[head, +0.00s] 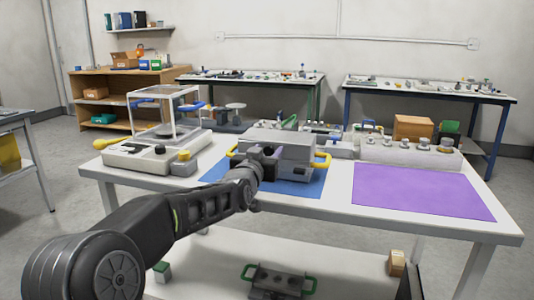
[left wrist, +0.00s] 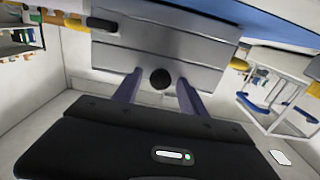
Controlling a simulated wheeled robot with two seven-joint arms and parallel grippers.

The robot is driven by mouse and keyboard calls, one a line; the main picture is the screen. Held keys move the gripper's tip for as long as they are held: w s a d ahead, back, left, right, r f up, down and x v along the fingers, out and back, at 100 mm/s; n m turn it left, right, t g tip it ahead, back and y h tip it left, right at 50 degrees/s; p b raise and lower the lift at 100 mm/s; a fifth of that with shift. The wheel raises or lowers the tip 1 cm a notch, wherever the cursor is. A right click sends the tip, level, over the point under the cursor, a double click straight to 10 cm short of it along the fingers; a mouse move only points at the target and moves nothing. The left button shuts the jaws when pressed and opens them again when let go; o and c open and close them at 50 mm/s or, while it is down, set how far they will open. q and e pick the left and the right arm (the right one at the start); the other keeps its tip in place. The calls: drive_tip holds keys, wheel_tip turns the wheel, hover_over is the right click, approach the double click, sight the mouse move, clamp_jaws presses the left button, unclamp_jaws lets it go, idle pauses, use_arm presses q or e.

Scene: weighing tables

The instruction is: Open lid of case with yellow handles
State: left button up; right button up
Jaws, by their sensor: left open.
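The grey case (head: 290,150) with yellow handles stands on a blue mat (head: 228,182) on the white table. One yellow handle (head: 322,160) shows at its right end and another (head: 232,157) at its left. The lid looks closed. In the left wrist view the case (left wrist: 205,62) fills the upper middle, with a round black knob (left wrist: 160,78) on it. My left gripper (head: 268,158) is at the front of the case and hides part of it. Its open fingers (left wrist: 158,88) lie on either side of the knob; contact cannot be told. My right gripper is not seen.
A clear-walled balance (head: 165,115) stands left of the case, behind a white device with a yellow knob (head: 184,155). A pale block with several weights (head: 410,152) is at the right. The purple mat (head: 420,190) is bare. A green-handled case (head: 278,280) sits on the lower shelf.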

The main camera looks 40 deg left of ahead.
use_arm(q)
drive_tip(key=shift+c, duration=0.6)
clamp_jaws()
idle(0.8)
